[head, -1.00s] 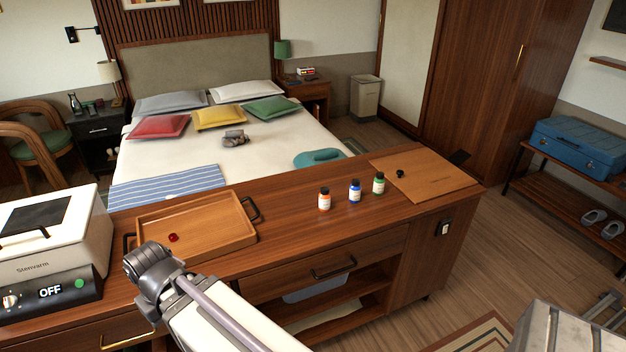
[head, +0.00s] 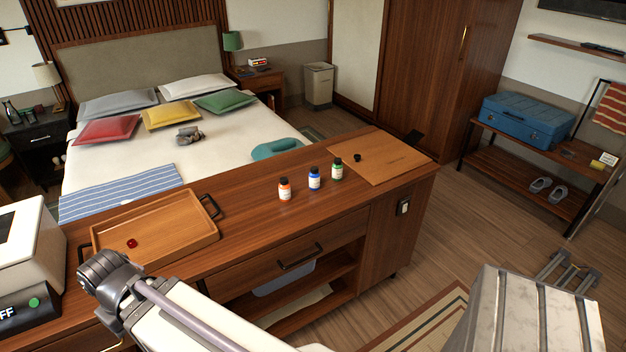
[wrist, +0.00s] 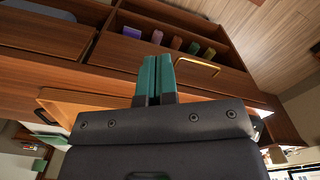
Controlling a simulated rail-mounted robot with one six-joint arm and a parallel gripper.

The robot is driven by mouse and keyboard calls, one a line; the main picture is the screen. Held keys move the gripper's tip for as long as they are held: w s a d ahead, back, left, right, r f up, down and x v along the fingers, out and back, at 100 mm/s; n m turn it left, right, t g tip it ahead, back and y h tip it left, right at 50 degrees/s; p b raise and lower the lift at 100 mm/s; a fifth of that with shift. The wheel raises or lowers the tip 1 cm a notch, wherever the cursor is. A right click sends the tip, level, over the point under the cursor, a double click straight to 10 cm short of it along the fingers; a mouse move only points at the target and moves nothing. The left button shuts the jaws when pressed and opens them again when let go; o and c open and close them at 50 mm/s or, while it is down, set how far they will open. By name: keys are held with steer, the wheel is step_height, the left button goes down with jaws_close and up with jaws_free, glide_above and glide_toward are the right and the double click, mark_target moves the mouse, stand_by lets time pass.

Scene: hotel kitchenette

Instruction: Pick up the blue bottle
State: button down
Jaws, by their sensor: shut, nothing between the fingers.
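The blue bottle (head: 314,179) stands upright on the wooden counter (head: 250,205), between an orange bottle (head: 285,189) and a green bottle (head: 337,170). It has a dark cap and a pale label. My gripper (wrist: 158,77) shows only in the wrist view, with its two teal fingers together and nothing between them. It is not in the head view, where only my arm links show at the lower left, well apart from the bottles. I cannot make out the blue bottle in the wrist view.
A wooden tray (head: 200,240) holding a small red item (head: 132,243) lies left of the bottles. A wooden board (head: 395,160) with a small black object (head: 357,157) lies to their right. A white appliance (head: 35,240) stands at far left. Counter around the bottles is clear.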

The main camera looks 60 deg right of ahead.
stand_by(0.4)
steer(key=shift+c, duration=2.4)
jaws_free()
